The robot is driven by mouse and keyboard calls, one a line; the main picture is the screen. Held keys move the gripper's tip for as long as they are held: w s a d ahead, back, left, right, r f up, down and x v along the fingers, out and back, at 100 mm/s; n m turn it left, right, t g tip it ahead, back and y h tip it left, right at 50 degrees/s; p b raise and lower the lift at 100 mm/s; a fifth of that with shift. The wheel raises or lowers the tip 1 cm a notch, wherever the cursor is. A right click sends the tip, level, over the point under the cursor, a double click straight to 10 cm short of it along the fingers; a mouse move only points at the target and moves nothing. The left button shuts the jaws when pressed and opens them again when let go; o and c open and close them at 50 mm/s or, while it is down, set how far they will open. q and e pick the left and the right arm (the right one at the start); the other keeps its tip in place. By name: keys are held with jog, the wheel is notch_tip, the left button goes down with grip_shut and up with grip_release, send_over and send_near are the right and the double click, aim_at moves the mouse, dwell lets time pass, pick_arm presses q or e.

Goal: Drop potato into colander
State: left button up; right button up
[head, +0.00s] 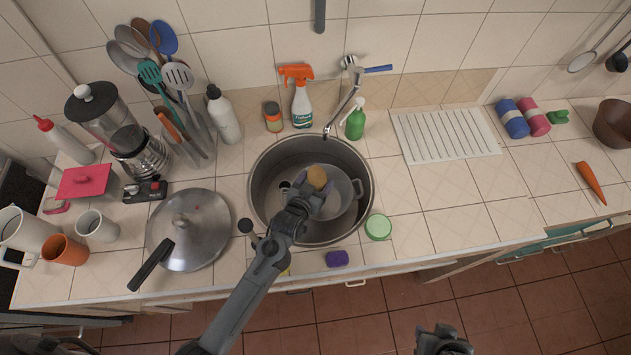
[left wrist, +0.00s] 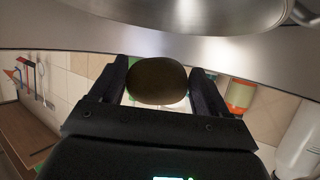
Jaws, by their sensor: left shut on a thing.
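The potato (head: 317,177) is small, brown and oval, and it is held between the fingers of my left gripper (head: 312,184) over the sink. In the left wrist view the potato (left wrist: 157,81) sits between the two dark fingers of the left gripper (left wrist: 160,88). The grey metal colander (head: 344,207) is inside the round sink, below and partly hidden by the gripper. A metal rim, probably of the colander (left wrist: 215,14), shows at the top of the left wrist view. My right gripper (head: 441,340) is at the bottom edge of the head view, away from the counter; its fingers are unclear.
The round sink (head: 259,215) has a tap (head: 345,104) at its back edge. A green bottle (head: 355,122) and a spray bottle (head: 301,100) stand behind it. A lidded pan (head: 190,228) is at left.

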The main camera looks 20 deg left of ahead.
pick_arm(q)
jog(key=shift+f, duration=0.1)
pick_arm(e)
jog(key=shift+f, duration=0.15)
pick_arm(q)
jog(key=o, duration=1.1)
